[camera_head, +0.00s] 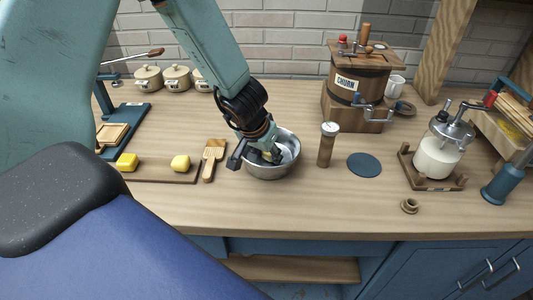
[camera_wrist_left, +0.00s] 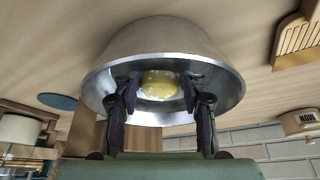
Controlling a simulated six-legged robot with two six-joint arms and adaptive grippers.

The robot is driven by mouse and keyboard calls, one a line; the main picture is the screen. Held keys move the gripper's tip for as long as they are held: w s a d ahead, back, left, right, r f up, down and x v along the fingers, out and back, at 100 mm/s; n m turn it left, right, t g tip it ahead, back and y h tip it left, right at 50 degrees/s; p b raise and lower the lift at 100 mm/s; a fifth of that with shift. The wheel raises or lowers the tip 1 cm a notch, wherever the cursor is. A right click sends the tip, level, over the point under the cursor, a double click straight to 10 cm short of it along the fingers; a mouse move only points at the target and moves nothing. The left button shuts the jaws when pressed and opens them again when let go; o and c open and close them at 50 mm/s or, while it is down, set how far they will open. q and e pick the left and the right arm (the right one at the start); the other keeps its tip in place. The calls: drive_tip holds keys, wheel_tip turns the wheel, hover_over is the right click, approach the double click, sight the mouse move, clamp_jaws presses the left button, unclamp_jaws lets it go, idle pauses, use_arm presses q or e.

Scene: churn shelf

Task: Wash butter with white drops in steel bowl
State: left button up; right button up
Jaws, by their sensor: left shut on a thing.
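The steel bowl (camera_head: 280,171) stands on the wooden counter near the middle of the head view. My left gripper (camera_head: 268,155) reaches down into it. In the left wrist view the bowl (camera_wrist_left: 160,42) appears upside down, with its shiny inner wall showing. A yellow butter lump with white drops (camera_wrist_left: 158,84) is inside the bowl, between the two dark fingers, and my left gripper is shut on it. My right gripper is not in view.
Left of the bowl are a wooden paddle (camera_head: 213,160) and a board (camera_head: 155,178) with two butter lumps (camera_head: 127,162). Right are a wooden cylinder (camera_head: 327,147), a blue disc (camera_head: 364,165), the churn (camera_head: 358,88) and a glass jar (camera_head: 437,157). The counter's front is mostly clear.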

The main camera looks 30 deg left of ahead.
use_arm(q)
drive_tip(key=shift+s+a, duration=0.15)
drive_tip(key=shift+a+p, duration=0.1)
drive_tip(key=shift+p, duration=0.25)
drive_tip(key=shift+s+a, duration=0.15)
drive_tip(key=shift+w+d, duration=0.2)
drive_tip(key=shift+d, duration=0.1)
idle(0.6)
drive_tip(key=shift+s+a+p, duration=0.2)
drive_tip(key=shift+a+p, duration=0.1)
drive_tip(key=shift+p, duration=0.15)
wheel_tip(320, 180, up, 8)
drive_tip(key=p, duration=0.8)
drive_tip(key=shift+f+p, duration=0.15)
drive_tip(key=shift+p, duration=0.15)
idle(0.4)
idle(0.8)
